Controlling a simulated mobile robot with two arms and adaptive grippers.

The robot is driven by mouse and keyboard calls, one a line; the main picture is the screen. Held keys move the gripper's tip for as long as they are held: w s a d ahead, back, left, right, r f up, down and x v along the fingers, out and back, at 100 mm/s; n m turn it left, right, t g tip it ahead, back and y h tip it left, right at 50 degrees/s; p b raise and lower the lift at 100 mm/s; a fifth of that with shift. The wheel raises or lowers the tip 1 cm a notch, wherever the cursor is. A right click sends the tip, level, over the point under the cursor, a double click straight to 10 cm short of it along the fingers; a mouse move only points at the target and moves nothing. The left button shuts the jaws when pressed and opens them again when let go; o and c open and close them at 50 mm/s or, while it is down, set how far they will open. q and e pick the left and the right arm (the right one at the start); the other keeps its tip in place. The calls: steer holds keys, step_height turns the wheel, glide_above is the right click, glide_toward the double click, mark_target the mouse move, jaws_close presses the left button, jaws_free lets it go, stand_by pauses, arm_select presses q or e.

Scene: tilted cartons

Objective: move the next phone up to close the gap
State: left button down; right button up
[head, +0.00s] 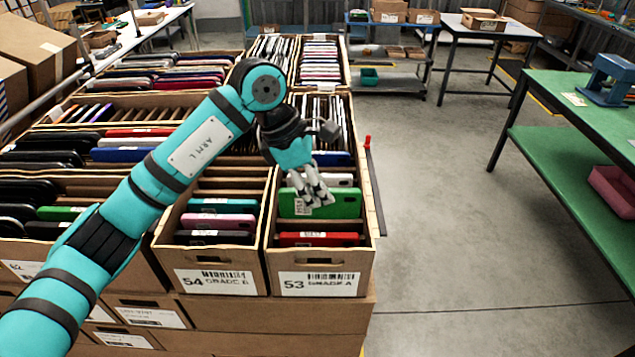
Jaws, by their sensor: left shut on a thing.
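My left gripper (314,199) reaches over the carton labelled 53 (319,285) with its fingers pointing down. It is shut on a green phone (345,204) that stands upright and shows above the phones around it. A red phone (320,239) stands low at the front of the same carton. A gap with bare carton inside lies between the red and the green phone. A light phone (340,180) and a blue one (338,159) stand behind the green phone, partly hidden by my gripper. My right gripper is not in view.
Carton 54 (213,285) stands directly left, holding pink, teal and dark phones. More filled cartons (319,60) stand behind. A small red object (367,142) sticks up at the right edge. The floor (450,200) to the right is clear up to a green bench (575,125).

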mark_target(318, 217)
arm_select(q)
step_height(318, 217, down, 2)
steer(key=shift+b, duration=0.35)
steer(key=shift+f, duration=0.35)
steer(key=shift+f+b, duration=0.65)
steer(key=shift+b, duration=0.2)
steer(key=shift+f+b, duration=1.2)
steer(key=shift+f, duration=0.1)
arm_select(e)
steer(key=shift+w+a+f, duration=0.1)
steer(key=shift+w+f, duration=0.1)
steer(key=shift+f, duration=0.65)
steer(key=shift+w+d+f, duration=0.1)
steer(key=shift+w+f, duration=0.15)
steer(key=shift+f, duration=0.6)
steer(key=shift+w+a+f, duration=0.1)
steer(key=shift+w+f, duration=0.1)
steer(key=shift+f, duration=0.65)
arm_select(q)
steer(key=shift+f+b, duration=0.3)
steer(key=shift+b, duration=0.1)
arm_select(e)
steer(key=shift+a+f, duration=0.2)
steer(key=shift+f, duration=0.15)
